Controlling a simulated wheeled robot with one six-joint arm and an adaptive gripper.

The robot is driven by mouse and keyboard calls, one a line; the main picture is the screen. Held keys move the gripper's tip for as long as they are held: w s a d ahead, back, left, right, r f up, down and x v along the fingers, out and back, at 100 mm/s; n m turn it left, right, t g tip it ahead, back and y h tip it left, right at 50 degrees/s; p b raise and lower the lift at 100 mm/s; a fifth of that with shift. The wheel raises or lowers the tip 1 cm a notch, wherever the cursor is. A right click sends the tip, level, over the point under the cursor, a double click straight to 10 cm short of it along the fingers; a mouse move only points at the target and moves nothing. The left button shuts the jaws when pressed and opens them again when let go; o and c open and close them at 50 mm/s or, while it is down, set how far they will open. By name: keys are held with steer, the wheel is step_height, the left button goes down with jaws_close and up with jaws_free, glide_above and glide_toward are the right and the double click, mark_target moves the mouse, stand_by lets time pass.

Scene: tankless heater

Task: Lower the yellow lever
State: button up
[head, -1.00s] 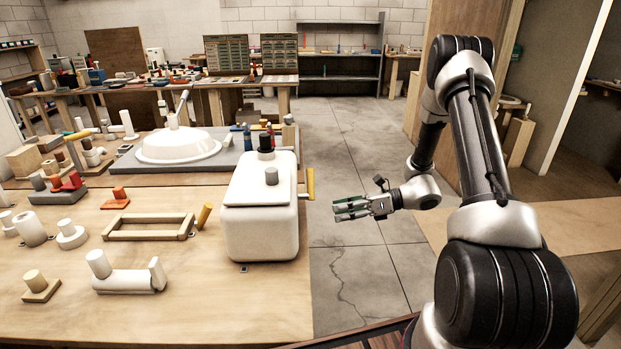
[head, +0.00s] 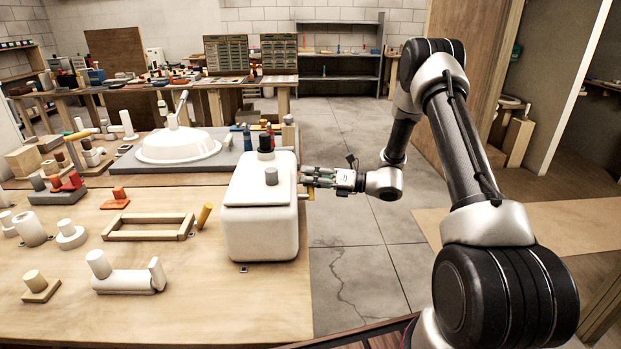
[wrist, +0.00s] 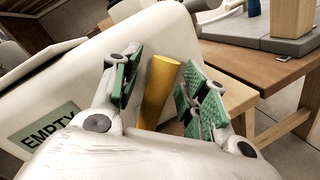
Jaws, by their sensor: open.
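The white tank heater (head: 261,215) stands on the wooden table with dark and grey fittings on its top. The yellow lever (head: 311,192) is on its right side, mostly hidden behind my gripper in the head view. In the wrist view the yellow lever (wrist: 158,90) stands between the two green-padded fingers of my gripper (wrist: 160,88). My gripper is open around the lever, with a visible gap on the right finger's side. In the head view my gripper (head: 312,178) is beside the tank's right wall. Contact with the lever cannot be told.
A green "EMPTY" label (wrist: 48,128) is on the tank wall in the wrist view. A wooden frame (head: 148,228) and a white pipe piece (head: 128,277) lie left of the tank. A white basin (head: 178,147) sits behind. The floor (head: 360,275) right of the table is clear.

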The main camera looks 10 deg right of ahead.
mark_target(310, 187)
jaws_close()
steer(key=shift+f, duration=0.1)
stand_by(0.3)
steer(key=shift+w+d+f+m+h, duration=0.15)
steer(key=shift+w+f+m, duration=0.1)
steer(key=shift+m, duration=0.4)
steer(key=shift+w+a+f+m+h, duration=0.1)
steer(key=shift+w+f+m+h, duration=0.1)
steer(key=shift+m, duration=0.45)
steer(key=shift+w+d+f+m+g+h, duration=0.15)
steer(key=shift+f+m+g, duration=0.2)
steer(key=shift+f+m, duration=0.45)
steer(key=shift+w+a+f+m+g+h, duration=0.15)
steer(key=shift+f+m+g, duration=0.25)
steer(key=shift+m, duration=0.8)
steer(key=shift+w+d+f+m+g+h, duration=0.15)
steer(key=shift+f+m+g, duration=0.3)
steer(key=shift+m, duration=0.55)
steer(key=shift+f, duration=0.15)
jaws_free()
